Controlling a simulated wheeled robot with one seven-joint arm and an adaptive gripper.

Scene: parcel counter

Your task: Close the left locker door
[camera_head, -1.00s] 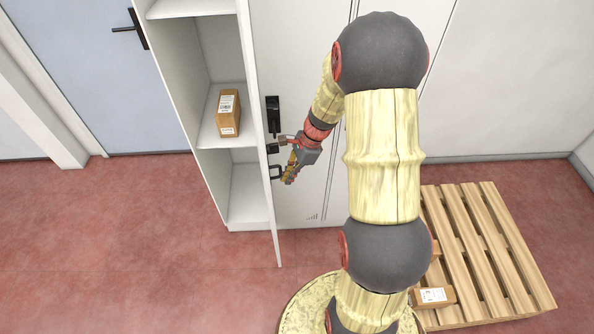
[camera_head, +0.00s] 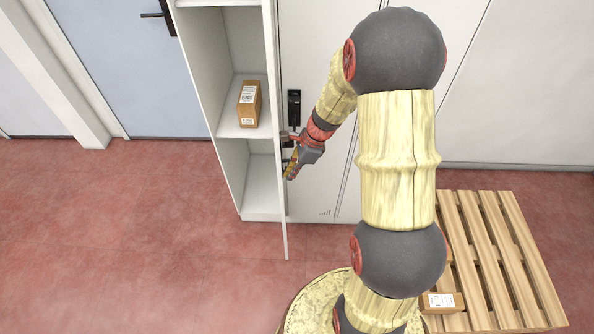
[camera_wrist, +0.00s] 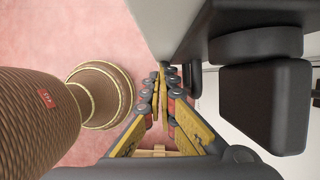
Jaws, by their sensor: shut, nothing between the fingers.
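The left locker (camera_head: 262,215) stands open, with its shelves in view. Its door (camera_head: 285,238) sticks out toward me and shows nearly edge-on, at the right side of the opening. My gripper (camera_head: 289,174) is just right of the door, at about mid height, with its fingers pointing down and left. In the wrist view, the fingers (camera_wrist: 162,72) are together and empty, close to the lower end of a pale panel that looks like the door. I cannot tell whether they touch it. My arm hides part of the locker front.
A brown parcel (camera_head: 250,104) sits on a shelf inside the open locker. A closed locker front with a dark handle (camera_head: 294,107) is behind my gripper. A wooden pallet (camera_head: 509,265) with a parcel (camera_head: 443,302) is at the right. The floor left of the door is clear.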

